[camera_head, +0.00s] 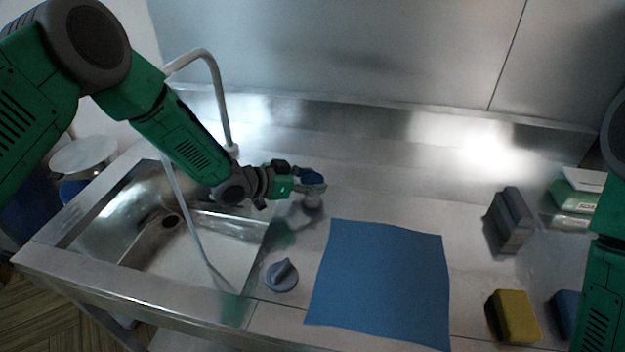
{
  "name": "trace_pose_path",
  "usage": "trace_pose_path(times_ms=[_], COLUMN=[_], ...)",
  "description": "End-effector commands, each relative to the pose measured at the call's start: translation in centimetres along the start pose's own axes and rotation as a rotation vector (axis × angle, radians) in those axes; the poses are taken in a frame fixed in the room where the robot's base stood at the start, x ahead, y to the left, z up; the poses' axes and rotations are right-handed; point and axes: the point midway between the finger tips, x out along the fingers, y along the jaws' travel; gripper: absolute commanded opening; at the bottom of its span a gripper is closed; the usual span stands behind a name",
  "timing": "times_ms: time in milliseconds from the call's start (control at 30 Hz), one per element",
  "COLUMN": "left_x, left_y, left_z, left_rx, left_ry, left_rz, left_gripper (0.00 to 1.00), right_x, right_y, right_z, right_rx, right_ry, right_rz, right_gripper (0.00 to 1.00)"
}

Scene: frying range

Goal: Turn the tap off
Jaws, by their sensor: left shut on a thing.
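The tap's pale curved spout (212,72) rises behind the sink (130,262) at the left, partly covered by my left arm. A thin pale stream (185,208), which looks like running water, comes down below the arm into the sink. The tap handle (312,199) stands on the counter right of the sink, with a grey base and blue near its top. My left gripper (311,179) is at the top of this handle and shut on it. The fingers are small and hide part of the handle. My right arm shows at the right edge; its gripper is out of view.
A blue cloth (385,285) lies flat on the counter. A grey knob-like piece (281,275) sits left of it. A dark grey block (510,220), a yellow sponge (514,316) and a blue sponge (565,312) are at the right. A steel backsplash (400,125) runs behind.

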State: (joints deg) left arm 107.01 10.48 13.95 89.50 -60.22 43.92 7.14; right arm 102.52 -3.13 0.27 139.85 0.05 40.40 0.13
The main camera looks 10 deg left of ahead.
Motion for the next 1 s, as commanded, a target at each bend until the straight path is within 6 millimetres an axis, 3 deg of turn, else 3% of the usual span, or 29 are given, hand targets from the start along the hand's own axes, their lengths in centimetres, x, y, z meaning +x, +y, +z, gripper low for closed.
trace_pose_path(times_ms=[467,1000], left_x=[0.3,0.3], left_y=[-0.2,0.0], left_z=[-0.2,-0.2], left_rx=[0.114,0.261], left_ry=[0.008,0.008], left_rz=[0.245,0.604], left_gripper=[0.18,0.18], right_x=[2.5,7.1], right_y=[0.0,-0.1], right_z=[0.1,0.4], right_rx=[0.0,0.0], right_ry=[0.0,0.0], right_rz=[0.0,0.0], right_gripper=[0.62,0.62])
